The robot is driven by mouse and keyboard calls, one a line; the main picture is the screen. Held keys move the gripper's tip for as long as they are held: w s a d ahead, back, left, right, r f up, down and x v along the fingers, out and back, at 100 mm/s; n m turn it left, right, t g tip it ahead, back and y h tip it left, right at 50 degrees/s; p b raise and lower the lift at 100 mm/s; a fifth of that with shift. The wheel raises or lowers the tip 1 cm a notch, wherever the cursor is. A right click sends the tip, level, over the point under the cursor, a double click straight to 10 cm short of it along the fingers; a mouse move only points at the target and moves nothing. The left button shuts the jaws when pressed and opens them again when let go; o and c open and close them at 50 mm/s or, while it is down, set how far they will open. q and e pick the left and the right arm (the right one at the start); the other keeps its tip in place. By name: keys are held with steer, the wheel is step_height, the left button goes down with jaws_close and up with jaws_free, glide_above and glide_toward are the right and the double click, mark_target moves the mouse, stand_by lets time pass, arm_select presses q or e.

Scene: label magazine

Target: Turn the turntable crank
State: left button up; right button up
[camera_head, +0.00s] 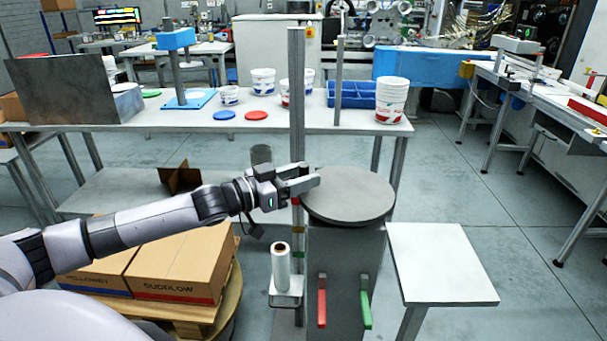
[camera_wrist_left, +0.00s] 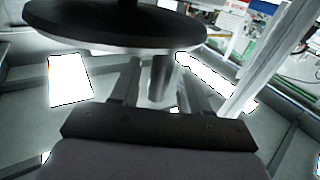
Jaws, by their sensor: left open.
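The turntable (camera_head: 350,196) is a round grey disc on a dark grey pedestal (camera_head: 345,255). Its dark disc also fills the upper left of the wrist view (camera_wrist_left: 100,32). My left gripper (camera_head: 309,184) reaches in from the left and is at the disc's left edge, beside the upright post. In the left wrist view its two fingers (camera_wrist_left: 163,88) are apart. A grey cylinder (camera_wrist_left: 160,78) shows between them, below the disc's rim; I cannot tell whether it is the crank or whether a finger touches it. No crank is clearly visible in the head view. My right gripper is out of view.
A tall metal post (camera_head: 297,110) stands just left of the turntable. A white film roll (camera_head: 281,266) sits below the gripper. Red (camera_head: 322,303) and green (camera_head: 365,303) handles are on the pedestal's front. Cartons (camera_head: 180,262) lie below my arm. A white side table (camera_head: 440,262) stands right.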

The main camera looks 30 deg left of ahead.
arm_select(q)
steer(key=shift+w+d, duration=0.15)
steer(key=shift+w, duration=0.15)
jaws_close()
steer(key=shift+s+d+y, duration=0.1)
steer(key=shift+d+y, duration=0.1)
steer(key=shift+y, duration=0.1)
